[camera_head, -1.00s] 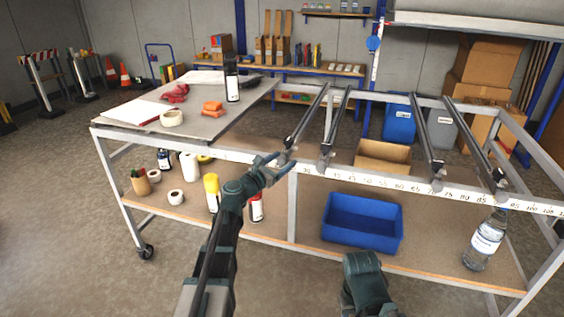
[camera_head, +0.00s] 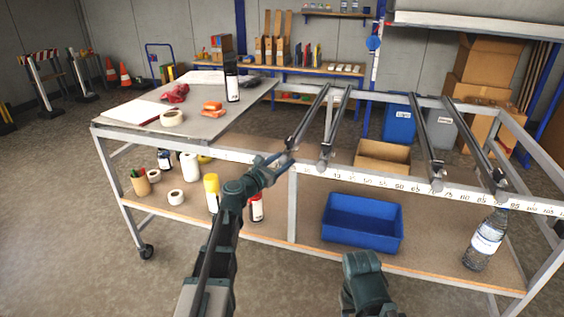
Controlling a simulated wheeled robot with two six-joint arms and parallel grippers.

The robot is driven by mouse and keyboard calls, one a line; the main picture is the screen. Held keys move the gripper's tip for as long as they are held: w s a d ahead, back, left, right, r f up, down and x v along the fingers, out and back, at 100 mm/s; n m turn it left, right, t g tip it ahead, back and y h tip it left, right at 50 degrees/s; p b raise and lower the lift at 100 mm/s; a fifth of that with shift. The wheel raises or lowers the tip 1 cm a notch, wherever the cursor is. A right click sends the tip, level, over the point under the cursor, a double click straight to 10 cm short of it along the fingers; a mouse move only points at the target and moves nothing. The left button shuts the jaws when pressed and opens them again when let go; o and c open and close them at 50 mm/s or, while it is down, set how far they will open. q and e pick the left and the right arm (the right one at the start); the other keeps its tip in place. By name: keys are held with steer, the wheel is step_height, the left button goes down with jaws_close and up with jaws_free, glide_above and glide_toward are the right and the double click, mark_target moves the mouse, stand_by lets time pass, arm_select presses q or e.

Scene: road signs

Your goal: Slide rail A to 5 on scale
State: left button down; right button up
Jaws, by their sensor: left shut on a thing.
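Several dark rails span the open right part of the bench frame, front to back. The leftmost rail (camera_head: 309,116) is presumably rail A; I can read no letter on it. My left gripper (camera_head: 284,159) is shut on the front end of this rail, at the front beam. The white scale strip (camera_head: 375,180) runs along that beam. Its higher numbers show to the right; those by the left gripper are too small or covered to read. The second rail (camera_head: 335,125) lies close to the right. My right arm shows at the bottom, but its fingers are hidden.
Two more rails (camera_head: 427,150) (camera_head: 473,145) lie farther right. A grey tabletop (camera_head: 205,128) with tape, orange blocks and a black bottle (camera_head: 232,78) covers the left part. The lower shelf holds a blue bin (camera_head: 362,222), cans and a water bottle (camera_head: 485,240).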

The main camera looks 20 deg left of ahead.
arm_select(q)
steer(key=a, duration=1.7)
steer(key=shift+w, duration=0.25)
steer(key=shift+c, duration=2.2)
jaws_free()
steer(key=shift+s+a, duration=0.1)
steer(key=v, duration=1.3)
steer(key=shift+s+a, duration=0.15)
steer(key=shift+s, duration=0.15)
